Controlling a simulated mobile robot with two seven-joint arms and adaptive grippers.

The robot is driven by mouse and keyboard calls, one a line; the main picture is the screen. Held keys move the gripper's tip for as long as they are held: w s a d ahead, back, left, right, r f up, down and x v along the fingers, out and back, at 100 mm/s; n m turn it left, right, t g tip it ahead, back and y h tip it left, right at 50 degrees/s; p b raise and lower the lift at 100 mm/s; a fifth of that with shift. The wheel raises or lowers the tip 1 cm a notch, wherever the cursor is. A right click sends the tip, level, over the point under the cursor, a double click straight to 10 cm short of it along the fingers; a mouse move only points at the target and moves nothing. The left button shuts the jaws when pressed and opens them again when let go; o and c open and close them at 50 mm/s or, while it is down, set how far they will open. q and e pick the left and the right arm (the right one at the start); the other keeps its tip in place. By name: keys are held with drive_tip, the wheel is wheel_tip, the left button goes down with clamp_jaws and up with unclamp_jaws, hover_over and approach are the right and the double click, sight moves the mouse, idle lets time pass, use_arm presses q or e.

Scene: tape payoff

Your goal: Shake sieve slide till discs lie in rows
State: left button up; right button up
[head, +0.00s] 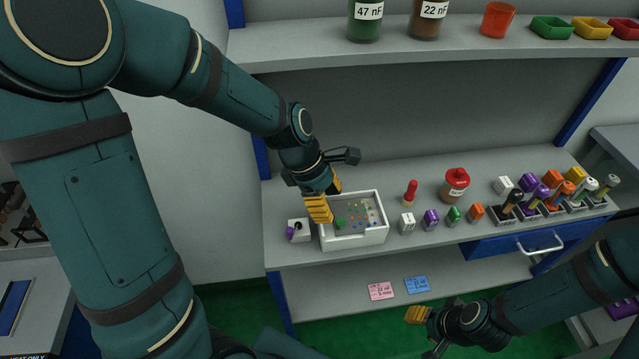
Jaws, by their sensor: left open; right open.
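A white box-shaped tray (352,244), which looks like the sieve slide, sits on the bench left of the middle. Small coloured discs (366,214) lie on its floor, and a green piece (340,224) lies near its left side. The discs are too small to tell exactly how they lie. My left gripper (326,204) is over the tray's left rim, yellow fingers open, hiding part of that side. I cannot tell whether it touches the rim. My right gripper (424,330) is open and empty, low in front of the bench at the lower right.
A white block with a purple knob (297,230) stands just left of the tray. Right of it are a red bottle (410,193), a red-lidded jar (456,184), several small coloured blocks (430,219) and a tool rack (560,208). A shelf (450,50) with jars hangs above.

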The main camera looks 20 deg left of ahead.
use_arm(q)
drive_tip(key=v, duration=0.5)
drive_tip(key=shift+a+r, duration=0.15)
drive_tip(key=shift+r, duration=0.25)
drive_tip(key=c, duration=0.6)
drive_tip(key=shift+d+m, duration=0.3)
drive_tip(key=shift+m, duration=0.2)
clamp_jaws()
drive_tip(key=m+g+y+p, duration=0.1)
drive_tip(key=m+g+y, duration=0.15)
drive_tip(key=m, duration=1.25)
hover_over(348, 234)
drive_tip(key=w+d+m+t+y+p, duration=0.1)
drive_tip(key=d+m+y, duration=0.6)
drive_tip(key=m, duration=1.4)
drive_tip(key=shift+h, duration=0.75)
drive_tip(key=b+x, duration=0.1)
drive_tip(key=x, duration=0.2)
drive_tip(key=d+x, duration=0.1)
drive_tip(key=x, duration=0.3)
drive_tip(key=b+x, duration=0.1)
drive_tip(key=x, duration=0.3)
drive_tip(key=shift+d+f+b, duration=0.2)
drive_tip(key=shift+b, duration=0.1)
drive_tip(key=shift+s+a, duration=0.15)
drive_tip(key=shift+a, duration=1.7)
